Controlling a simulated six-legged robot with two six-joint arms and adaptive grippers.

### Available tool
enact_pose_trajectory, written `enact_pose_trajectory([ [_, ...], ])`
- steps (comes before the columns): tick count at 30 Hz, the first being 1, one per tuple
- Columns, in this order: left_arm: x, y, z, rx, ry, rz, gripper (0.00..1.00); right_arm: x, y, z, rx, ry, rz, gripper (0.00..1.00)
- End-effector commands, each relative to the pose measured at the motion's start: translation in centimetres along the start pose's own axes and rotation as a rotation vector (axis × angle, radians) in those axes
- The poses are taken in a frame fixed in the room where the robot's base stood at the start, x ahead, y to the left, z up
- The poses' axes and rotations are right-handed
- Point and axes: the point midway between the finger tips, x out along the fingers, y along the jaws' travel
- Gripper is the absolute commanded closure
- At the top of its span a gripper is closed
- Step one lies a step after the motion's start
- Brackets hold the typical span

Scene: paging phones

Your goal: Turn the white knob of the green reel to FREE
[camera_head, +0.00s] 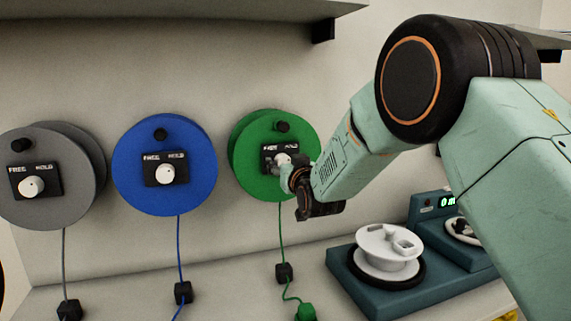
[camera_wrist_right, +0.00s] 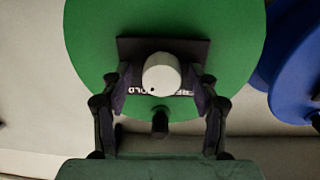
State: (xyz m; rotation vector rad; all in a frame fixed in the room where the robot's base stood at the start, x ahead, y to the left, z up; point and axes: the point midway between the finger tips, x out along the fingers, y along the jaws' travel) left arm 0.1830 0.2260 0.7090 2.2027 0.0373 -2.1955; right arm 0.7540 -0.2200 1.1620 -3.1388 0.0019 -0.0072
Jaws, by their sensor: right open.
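The green reel (camera_head: 252,140) is mounted on the wall, right of the blue reel. Its white knob (camera_head: 281,159) sits on a black plate marked FREE and HOLD, partly covered by my right gripper (camera_head: 293,170) in the head view. In the right wrist view the white knob (camera_wrist_right: 161,74) shows between the two open fingers of my right gripper (camera_wrist_right: 160,85), with a gap on each side. A small dark dot shows near the knob's edge. The plate (camera_wrist_right: 135,47) appears upside down there, its lettering partly hidden by the knob. My left gripper is not in view.
The blue reel (camera_head: 135,190) and grey reel (camera_head: 60,210) hang to the left, each with its own white knob. Cords hang down to dark blocks. A teal base (camera_head: 345,280) with a white spool (camera_head: 388,245) stands at lower right. A shelf (camera_head: 200,12) runs above.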

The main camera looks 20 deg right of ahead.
Motion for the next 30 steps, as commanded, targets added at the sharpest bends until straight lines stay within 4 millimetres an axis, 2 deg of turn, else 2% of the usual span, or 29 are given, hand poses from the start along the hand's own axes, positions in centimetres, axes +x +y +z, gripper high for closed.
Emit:
enact_pose_trajectory([
  [6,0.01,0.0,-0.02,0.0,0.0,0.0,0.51,0.08,-0.01,0.09,0.0,-0.001,0.0,0.41],
  [24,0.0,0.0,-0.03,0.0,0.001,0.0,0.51,0.07,-0.01,0.0,0.0,0.001,0.0,0.92],
  [30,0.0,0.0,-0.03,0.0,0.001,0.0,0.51,0.08,0.01,-0.04,-0.011,0.002,0.0,0.94],
])
